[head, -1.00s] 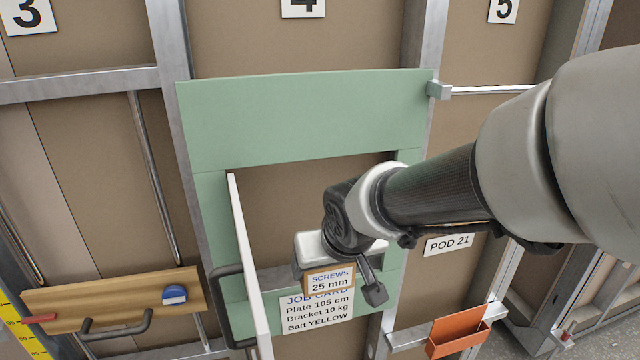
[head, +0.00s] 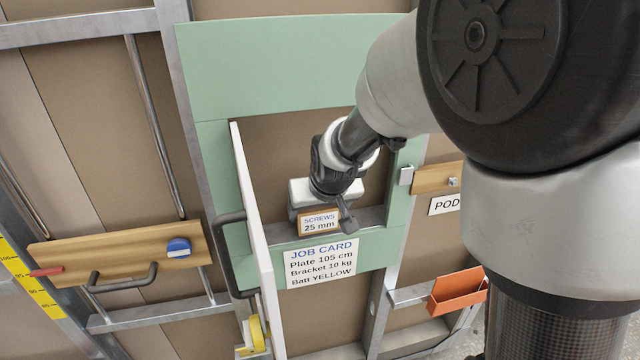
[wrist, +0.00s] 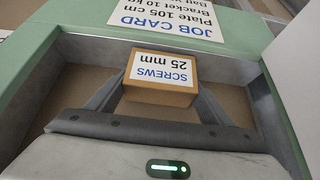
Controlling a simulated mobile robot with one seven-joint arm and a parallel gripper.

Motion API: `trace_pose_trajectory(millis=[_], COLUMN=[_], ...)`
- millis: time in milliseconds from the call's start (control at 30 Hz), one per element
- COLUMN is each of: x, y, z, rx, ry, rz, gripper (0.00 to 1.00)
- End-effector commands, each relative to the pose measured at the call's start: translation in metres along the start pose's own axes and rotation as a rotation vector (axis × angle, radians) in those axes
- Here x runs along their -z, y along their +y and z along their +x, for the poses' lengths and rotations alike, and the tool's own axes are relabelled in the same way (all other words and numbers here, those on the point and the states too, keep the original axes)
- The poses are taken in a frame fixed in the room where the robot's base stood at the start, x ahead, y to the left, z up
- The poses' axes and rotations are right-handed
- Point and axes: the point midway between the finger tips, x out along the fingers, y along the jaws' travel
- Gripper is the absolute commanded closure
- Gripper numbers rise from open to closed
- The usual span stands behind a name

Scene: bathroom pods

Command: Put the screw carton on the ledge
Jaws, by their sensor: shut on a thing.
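The screw carton (head: 319,222) is a small brown box with a white label reading "SCREWS 25 mm". My gripper (head: 322,209) is shut on it, with one finger at each side in the wrist view, where the carton (wrist: 161,78) also shows. The carton is at the lower part of the opening in the green panel, just above the job card. The grey metal ledge (head: 374,216) runs along the bottom of that opening, behind and beside the carton. I cannot tell whether the carton touches the ledge; its underside is hidden.
A white door panel (head: 252,220) with a dark handle stands out at the left of the opening. The job card (head: 320,263) is on the green panel (head: 290,70) below. A wooden board (head: 120,255) and an orange bin (head: 457,292) flank it.

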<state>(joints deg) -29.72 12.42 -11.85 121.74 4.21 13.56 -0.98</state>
Motion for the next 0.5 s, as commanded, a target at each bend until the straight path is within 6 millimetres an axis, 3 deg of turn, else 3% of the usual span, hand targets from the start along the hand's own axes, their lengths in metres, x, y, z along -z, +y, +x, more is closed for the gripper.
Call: trace_pose_trajectory(millis=[400, 433, 500], x=[-0.0007, -0.0014, -0.0008], y=[-0.0001, -0.0001, -0.0001], z=[0.0061, 0.0062, 0.0053], rx=[0.000, 0.000, 0.000], ry=[0.004, 0.002, 0.002], rz=[0.001, 0.001, 0.001], gripper=[0.58, 0.24, 0.12])
